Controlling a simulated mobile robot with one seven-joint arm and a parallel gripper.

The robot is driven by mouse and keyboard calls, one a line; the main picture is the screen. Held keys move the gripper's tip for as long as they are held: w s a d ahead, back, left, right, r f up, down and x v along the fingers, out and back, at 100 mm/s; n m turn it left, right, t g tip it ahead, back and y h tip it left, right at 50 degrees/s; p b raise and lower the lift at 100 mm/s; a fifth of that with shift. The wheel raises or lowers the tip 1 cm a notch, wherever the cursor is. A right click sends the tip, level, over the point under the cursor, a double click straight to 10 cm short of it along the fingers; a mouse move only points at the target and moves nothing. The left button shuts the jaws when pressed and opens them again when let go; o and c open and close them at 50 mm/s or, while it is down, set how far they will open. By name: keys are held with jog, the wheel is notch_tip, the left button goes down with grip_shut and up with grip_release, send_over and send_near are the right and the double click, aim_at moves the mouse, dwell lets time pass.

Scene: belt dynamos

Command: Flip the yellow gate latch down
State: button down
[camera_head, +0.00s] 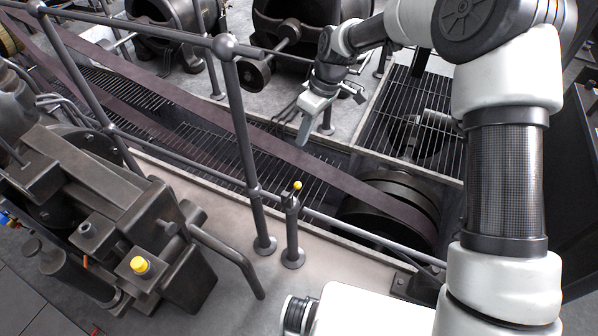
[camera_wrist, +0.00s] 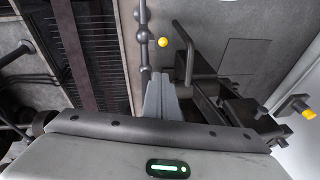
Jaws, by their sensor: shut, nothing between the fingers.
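The gate latch shows as a small yellow-tipped knob (camera_head: 297,185) pointing upward at the top of a short dark post beside the railing. In the wrist view the yellow tip (camera_wrist: 163,42) lies just beyond my fingertips. My gripper (camera_head: 304,138) hangs in the air over the belt area, up and slightly right of the latch in the head view, and apart from it. In the wrist view my gripper (camera_wrist: 160,76) is shut, with its grey fingers together and nothing held. The latch's pivot is too small to make out.
A dark pipe railing (camera_head: 243,130) stands left of the latch. A brown belt (camera_head: 265,150) runs to a large pulley (camera_head: 385,210) behind it. A dark machine (camera_head: 120,225) with another yellow knob (camera_head: 139,264) stands at left. The pale floor (camera_head: 330,262) near the post is clear.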

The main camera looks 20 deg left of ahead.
jog(key=shift+a+f, duration=0.25)
jog(key=shift+f, duration=0.1)
jog(key=d+x, duration=0.1)
jog(key=x, duration=0.3)
jog(key=b+x, duration=0.1)
jog(key=x, duration=0.3)
jog(key=s+d+x, duration=0.1)
jog(key=x, duration=0.3)
jog(key=shift+d+f, duration=0.25)
jog(key=shift+f, duration=0.45)
